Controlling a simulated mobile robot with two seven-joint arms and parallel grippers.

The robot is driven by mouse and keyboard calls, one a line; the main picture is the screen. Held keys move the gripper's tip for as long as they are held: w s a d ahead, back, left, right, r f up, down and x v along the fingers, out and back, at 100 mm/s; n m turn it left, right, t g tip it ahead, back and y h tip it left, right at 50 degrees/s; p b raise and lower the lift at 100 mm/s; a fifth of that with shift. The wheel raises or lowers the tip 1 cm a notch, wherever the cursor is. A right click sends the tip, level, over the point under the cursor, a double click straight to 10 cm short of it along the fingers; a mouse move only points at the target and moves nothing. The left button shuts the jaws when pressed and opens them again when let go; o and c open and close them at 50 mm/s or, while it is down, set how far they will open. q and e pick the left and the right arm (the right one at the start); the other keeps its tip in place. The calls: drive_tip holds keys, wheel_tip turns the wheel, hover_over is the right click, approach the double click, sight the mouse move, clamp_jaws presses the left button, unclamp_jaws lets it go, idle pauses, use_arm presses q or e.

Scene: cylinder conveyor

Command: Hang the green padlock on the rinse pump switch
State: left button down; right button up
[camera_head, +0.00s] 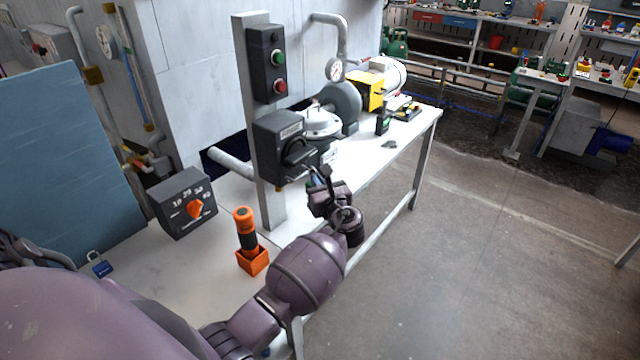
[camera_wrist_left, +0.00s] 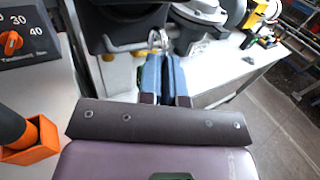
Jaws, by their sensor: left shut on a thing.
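The rinse pump switch (camera_head: 274,152) is a dark box with a black rotary handle (camera_head: 298,152), fixed to a grey upright post; its lower edge shows at the top of the left wrist view (camera_wrist_left: 125,30). My left gripper (camera_head: 320,182) is just below and in front of it. Its two blue fingers (camera_wrist_left: 164,75) are shut on the padlock, whose metal shackle (camera_wrist_left: 158,40) sticks out past the tips towards the switch. The padlock's body is mostly hidden between the fingers, so its green is hard to make out. I cannot tell whether the shackle touches the switch. My right gripper is not in view.
A push-button box (camera_head: 268,62) is above the switch. A dial box (camera_head: 183,203), an orange holder (camera_head: 252,261) with an orange-black tool and a blue padlock (camera_head: 100,265) are on the bench's left. A pump (camera_head: 320,122) stands behind.

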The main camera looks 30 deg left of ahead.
sight(309, 184)
use_arm(q)
drive_tip(key=shift+w+a, duration=0.15)
drive_tip(key=shift+a, duration=1.4)
